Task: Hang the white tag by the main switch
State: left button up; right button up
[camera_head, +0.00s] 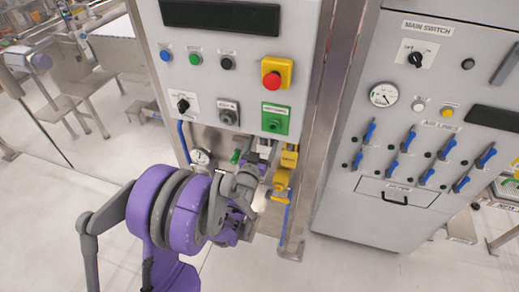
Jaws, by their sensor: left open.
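The main switch (416,58) is a black rotary knob on a white plate, under a "MAIN SWITCH" label, on the grey cabinet at the right. I cannot make out a separate white tag for hanging; it may be hidden behind my left arm. My left gripper (262,158) is open, just below the lower edge of the left control panel and beside some yellow parts (283,178). It is well left of and below the main switch. My wrist hides part of the gripper, and I cannot tell if it touches anything. My right gripper is out of view.
The left panel carries a red button on a yellow box (277,72) and a green plate (275,118). A gauge (201,157) hangs below it. A steel post (325,120) separates the panels. Blue-handled levers (408,139) stick out of the right cabinet. Open floor lies in front.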

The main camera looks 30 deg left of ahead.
pick_arm(q)
jog(key=shift+w+a, duration=0.1)
jog(key=shift+w, duration=0.1)
jog(key=c, duration=1.4)
jog(key=shift+s+r, duration=0.1)
jog(key=shift+r, duration=0.1)
jog(key=shift+s+r, duration=0.1)
jog(key=shift+r, duration=0.15)
jog(key=shift+s, duration=0.1)
jog(key=shift+b+v, duration=0.3)
jog(key=shift+v, duration=2.05)
